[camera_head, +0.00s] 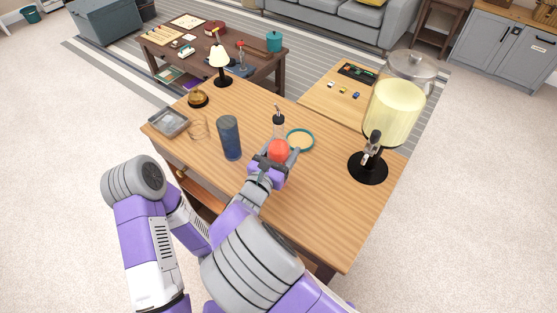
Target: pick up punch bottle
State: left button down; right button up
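The punch bottle (279,132) looks like the clear bottle with red liquid and a dark pourer top, upright on the wooden bar table (325,210). My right gripper (277,156) is at its lower part, coming from the near side. Its fingers seem to lie on either side of the red part. Whether they press on the glass cannot be told at this size. The bottle's base is hidden behind the gripper. My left arm shows at the left with its elbow bent, and its gripper is hidden.
A blue tumbler (229,138) stands left of the bottle, and a teal-rimmed round dish (300,140) is close on its right. A drink dispenser (393,110) stands at the right. The table's near right is clear.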

jog(key=c, duration=1)
